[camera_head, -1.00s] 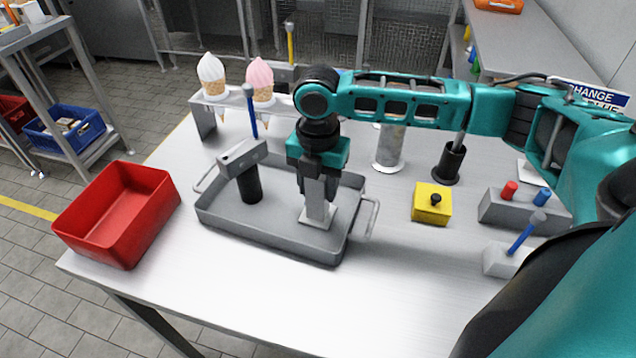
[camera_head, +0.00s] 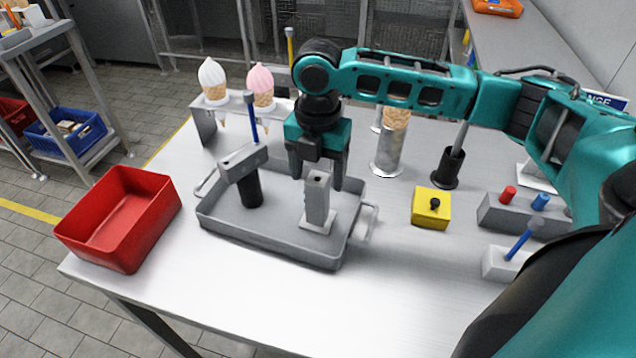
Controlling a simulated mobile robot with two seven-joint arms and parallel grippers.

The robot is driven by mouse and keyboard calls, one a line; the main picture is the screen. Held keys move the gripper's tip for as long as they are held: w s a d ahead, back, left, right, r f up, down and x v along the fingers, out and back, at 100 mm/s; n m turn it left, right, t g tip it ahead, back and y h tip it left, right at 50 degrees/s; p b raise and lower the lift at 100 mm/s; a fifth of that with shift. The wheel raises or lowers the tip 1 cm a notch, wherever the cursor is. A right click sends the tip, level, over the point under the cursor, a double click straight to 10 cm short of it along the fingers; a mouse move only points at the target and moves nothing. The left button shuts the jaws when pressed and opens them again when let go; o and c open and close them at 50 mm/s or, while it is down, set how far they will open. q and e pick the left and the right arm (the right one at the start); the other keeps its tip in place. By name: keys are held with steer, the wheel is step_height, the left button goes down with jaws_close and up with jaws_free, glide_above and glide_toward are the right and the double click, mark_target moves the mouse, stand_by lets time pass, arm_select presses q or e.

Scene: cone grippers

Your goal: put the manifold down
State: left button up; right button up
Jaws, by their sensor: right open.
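The manifold (camera_head: 318,206), a light grey upright post on a square base, stands in the right part of the grey tray (camera_head: 262,241). My right gripper (camera_head: 316,180) is open just above it, with its dark fingers apart on either side of the post's top. The gripper holds nothing. The manifold looks upright, with its base on the tray floor. My left gripper is not in view.
In the tray's left part stands a black cylinder (camera_head: 249,189) with a grey head and blue lever. A red bin (camera_head: 120,215) is left, a yellow box (camera_head: 431,207) right. Ice cream cones (camera_head: 212,82) stand behind. The front table is clear.

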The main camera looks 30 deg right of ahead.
step_height(320, 180, up, 7)
steer(key=shift+r+p, duration=0.15)
steer(key=shift+p, duration=0.25)
stand_by(0.4)
